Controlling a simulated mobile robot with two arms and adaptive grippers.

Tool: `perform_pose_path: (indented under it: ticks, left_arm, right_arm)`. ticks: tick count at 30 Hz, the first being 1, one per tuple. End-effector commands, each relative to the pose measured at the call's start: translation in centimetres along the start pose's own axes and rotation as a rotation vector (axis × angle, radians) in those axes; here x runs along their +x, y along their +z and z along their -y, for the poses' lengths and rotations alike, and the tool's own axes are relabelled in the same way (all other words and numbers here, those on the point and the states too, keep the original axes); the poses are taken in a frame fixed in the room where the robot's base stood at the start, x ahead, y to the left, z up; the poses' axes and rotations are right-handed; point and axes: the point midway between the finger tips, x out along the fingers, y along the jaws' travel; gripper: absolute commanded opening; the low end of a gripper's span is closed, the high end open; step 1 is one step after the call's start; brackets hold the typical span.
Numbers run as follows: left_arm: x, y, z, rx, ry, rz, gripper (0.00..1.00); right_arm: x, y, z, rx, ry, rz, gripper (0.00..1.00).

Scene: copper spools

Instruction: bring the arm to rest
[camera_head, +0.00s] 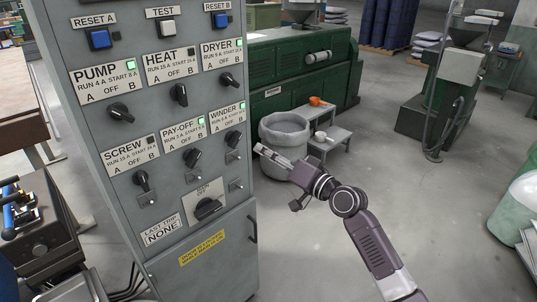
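My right arm reaches in from the bottom right of the head view. Its gripper (262,150) points left, near the right edge of the grey control cabinet (225,250). I see nothing held in it, but at this size I cannot tell whether its fingers are open or shut. It shows in front of a grey bin (284,128) and appears apart from the cabinet's knobs. My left gripper is not in view.
A green machine (290,75) stands behind the bin. A small grey step (335,135) beside it bears an orange item (318,101). Another green machine (425,115) stands at the right. A dark bench unit (40,240) is at lower left. The floor right of my arm is clear.

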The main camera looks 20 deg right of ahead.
Motion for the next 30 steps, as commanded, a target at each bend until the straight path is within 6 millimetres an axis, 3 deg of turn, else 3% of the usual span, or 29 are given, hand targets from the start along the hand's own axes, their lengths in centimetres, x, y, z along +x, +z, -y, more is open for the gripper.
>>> perform_pose_path:
  ticks: [17,20,23,26,30]
  left_arm:
    - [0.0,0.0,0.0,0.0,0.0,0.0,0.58]
    - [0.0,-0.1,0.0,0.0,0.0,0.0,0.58]
    - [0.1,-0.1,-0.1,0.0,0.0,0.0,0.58]
    - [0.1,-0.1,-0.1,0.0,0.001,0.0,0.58]
    - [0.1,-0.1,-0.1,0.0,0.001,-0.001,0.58]
  right_arm:
    - [-0.1,0.3,-0.6,0.0,0.01,0.003,0.28]
    - [-0.1,2.1,-3.1,-0.003,0.06,0.021,0.28]
    - [-0.4,5.7,-7.9,-0.015,0.152,0.059,0.28]
    - [-1.5,10.7,-13.7,-0.037,0.265,0.116,0.28]
    - [-4.5,18.2,-20.9,-0.085,0.41,0.217,0.28]
